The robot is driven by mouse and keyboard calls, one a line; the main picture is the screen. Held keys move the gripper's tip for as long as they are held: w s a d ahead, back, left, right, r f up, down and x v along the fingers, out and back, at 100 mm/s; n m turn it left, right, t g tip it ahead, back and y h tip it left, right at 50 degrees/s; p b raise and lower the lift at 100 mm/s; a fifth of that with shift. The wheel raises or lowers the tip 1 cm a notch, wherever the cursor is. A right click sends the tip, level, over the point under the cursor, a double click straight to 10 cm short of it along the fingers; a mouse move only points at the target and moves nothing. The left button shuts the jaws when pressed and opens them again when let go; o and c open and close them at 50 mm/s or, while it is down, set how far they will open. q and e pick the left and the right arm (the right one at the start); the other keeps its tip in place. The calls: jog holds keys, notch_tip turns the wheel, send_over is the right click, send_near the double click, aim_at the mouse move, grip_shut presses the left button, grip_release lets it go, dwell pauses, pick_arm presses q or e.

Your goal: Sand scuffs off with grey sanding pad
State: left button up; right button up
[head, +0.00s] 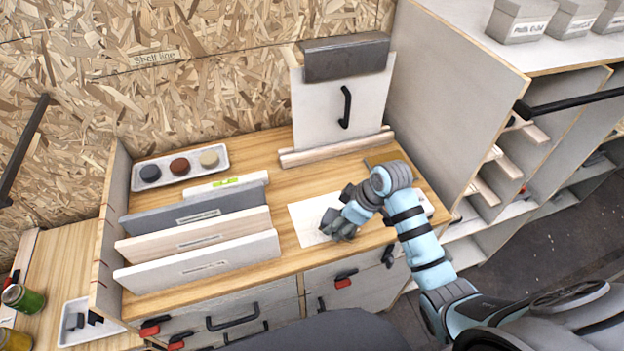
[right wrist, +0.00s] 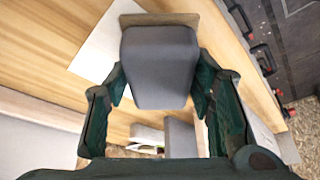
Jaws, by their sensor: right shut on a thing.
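My right gripper (head: 335,232) is low over a white sheet (head: 304,215) on the wooden bench. In the right wrist view its two fingers (right wrist: 160,88) are shut on a grey block with a brown edge, which looks like the grey sanding pad (right wrist: 160,62). The white sheet (right wrist: 97,58) shows beside the pad there. I cannot tell whether the pad touches the sheet. A white panel (head: 322,100) with a black handle stands upright behind, with a grey block (head: 345,57) across its top. I cannot make out scuffs. My left gripper is out of view.
Several panels (head: 195,262) stand in a row left of the sheet. A white tray (head: 137,172) behind them holds three round pieces. Another tray (head: 100,338) with grey pieces sits lower left. Open shelves (head: 560,150) stand at the right, and drawers (head: 240,310) face the front.

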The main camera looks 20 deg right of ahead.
jog(key=shift+w+r, duration=0.2)
jog(key=shift+r, duration=0.4)
jog(key=shift+w+r, duration=0.2)
jog(key=shift+r, duration=0.35)
jog(key=shift+s+r, duration=0.15)
jog(key=shift+r, duration=1.4)
